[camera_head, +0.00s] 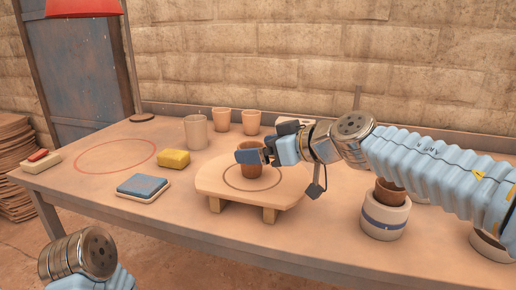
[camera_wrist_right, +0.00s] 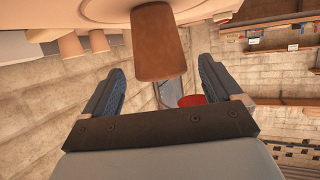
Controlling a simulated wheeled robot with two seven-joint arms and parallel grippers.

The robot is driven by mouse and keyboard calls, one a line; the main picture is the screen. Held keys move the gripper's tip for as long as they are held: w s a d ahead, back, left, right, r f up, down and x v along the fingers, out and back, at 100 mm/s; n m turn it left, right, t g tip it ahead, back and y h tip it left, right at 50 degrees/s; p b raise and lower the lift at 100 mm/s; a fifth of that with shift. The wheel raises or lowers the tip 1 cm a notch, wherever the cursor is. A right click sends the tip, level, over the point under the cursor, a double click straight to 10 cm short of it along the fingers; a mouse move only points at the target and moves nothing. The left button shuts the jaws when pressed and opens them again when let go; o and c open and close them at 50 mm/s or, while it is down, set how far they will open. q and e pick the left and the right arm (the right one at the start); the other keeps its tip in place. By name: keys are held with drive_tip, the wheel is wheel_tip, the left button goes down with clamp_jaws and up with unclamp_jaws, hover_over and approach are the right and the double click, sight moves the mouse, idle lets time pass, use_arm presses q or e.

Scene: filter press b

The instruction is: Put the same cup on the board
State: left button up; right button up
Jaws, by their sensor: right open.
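A brown cup (camera_head: 257,172) stands upright on the pale wooden board (camera_head: 215,187), inside the dark ring drawn on it. My right gripper (camera_head: 262,152) is at this cup, coming in from the right. In the right wrist view, which is upside down, the cup (camera_wrist_right: 157,45) is ahead of and between the spread fingers of the open gripper (camera_wrist_right: 162,72), with a visible gap on each side. The board (camera_wrist_right: 215,8) shows at the top there. Part of my left arm shows at the lower left of the head view, but its gripper is outside the frame.
Two tan cups (camera_head: 221,119) (camera_head: 251,122) and a larger pale cup (camera_head: 195,132) stand behind the board. A yellow block (camera_head: 173,158) and blue pad (camera_head: 143,186) lie left. Another brown cup (camera_head: 390,191) sits in a blue-banded pot (camera_head: 384,220) at right. The red-ringed area is clear.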

drive_tip(key=p+v, duration=0.2)
drive_tip(key=v, duration=0.9)
drive_tip(key=shift+p, duration=0.3)
